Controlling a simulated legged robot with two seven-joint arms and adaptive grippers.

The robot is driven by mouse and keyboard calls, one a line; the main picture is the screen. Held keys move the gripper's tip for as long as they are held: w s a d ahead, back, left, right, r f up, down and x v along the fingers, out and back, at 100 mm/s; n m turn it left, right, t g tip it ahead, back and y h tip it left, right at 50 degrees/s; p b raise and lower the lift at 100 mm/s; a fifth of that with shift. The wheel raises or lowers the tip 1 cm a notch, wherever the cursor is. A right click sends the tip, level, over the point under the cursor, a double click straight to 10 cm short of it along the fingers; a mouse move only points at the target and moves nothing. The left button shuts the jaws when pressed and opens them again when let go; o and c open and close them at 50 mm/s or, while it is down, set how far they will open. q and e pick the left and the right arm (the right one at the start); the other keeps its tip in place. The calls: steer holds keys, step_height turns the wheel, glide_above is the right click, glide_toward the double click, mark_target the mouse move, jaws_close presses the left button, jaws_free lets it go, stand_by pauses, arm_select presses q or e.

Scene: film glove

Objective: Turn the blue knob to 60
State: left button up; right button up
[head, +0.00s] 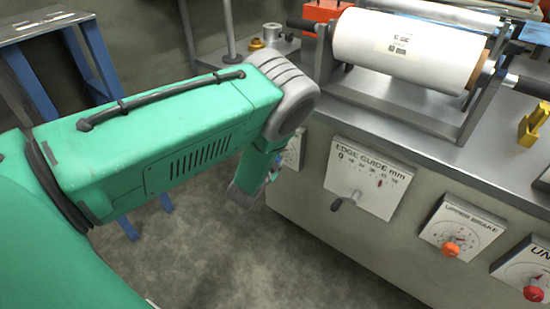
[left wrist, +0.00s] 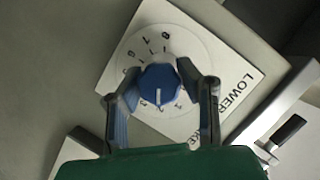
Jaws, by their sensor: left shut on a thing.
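The blue knob (left wrist: 158,76) sits on a round numbered dial on a white plate (left wrist: 212,62) marked LOWER, the rest of the label partly covered. My left gripper (left wrist: 160,86) has a finger on each side of the knob and is shut on it. The knob's white pointer line points toward the bottom of the left wrist picture; the digit there is not readable. In the head view my left arm reaches down to the machine's front, and its wrist hides the knob and most of its plate (head: 294,150). My right gripper is not in view.
On the machine's front to the right are an edge guide plate (head: 364,170) with a dark lever, an orange knob (head: 451,249) and a red knob (head: 533,294). A white film roll (head: 405,48) lies above. A blue-legged stand (head: 88,55) is at the left; floor between is clear.

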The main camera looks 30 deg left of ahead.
arm_select(q)
steer(key=shift+s+d+f, duration=0.1)
steer(key=shift+f, duration=0.05)
stand_by(0.4)
steer(key=o, duration=1.2)
steer(key=v, duration=1.2)
steer(key=shift+d+f, duration=0.1)
steer(key=shift+f, duration=0.05)
steer(key=s+d+r+n+g+h+p, duration=0.1)
steer(key=s+g+p, duration=0.4)
steer(key=s, duration=0.9)
steer(key=s+d+r+n+g+h+p, duration=0.2)
steer(key=s+d+n+g+p, duration=0.3)
steer(key=s, duration=0.9)
steer(key=r+g+p, duration=0.1)
steer(key=g, duration=0.2)
steer(key=shift+d+g, duration=0.3)
steer(key=shift+g, duration=0.1)
